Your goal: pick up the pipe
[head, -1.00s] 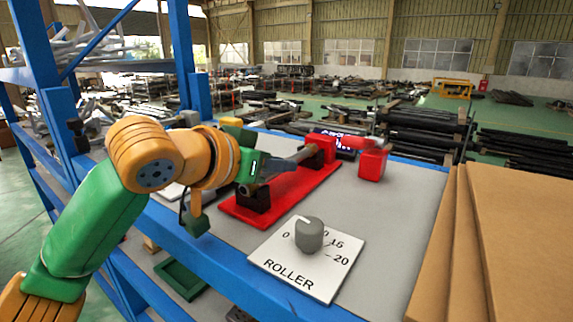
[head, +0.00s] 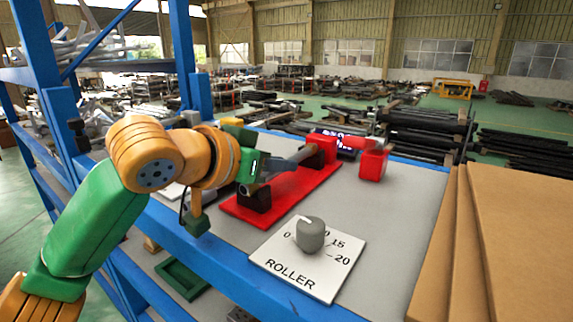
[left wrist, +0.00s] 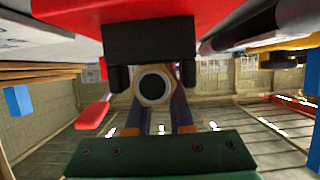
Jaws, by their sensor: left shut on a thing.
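The pipe (head: 301,154) is a grey metal tube. It lies along a red stand, over a black support block (head: 255,199) at the near end and a red block (head: 323,148) at the far end. My left gripper (head: 277,165) reaches in from the left and is shut on the pipe near its near end. In the left wrist view the round open end of the pipe (left wrist: 153,86) shows between the fingers, close to the black block (left wrist: 150,42). I cannot tell whether the pipe is clear of its supports. My right gripper is not in view.
The red stand base (head: 289,198) sits on a grey shelf top with a blue frame (head: 241,263). A white ROLLER dial plate (head: 300,284) with a grey knob (head: 310,236) is in front. A red box (head: 373,163) is behind right. Cardboard sheets (head: 518,240) fill the right side.

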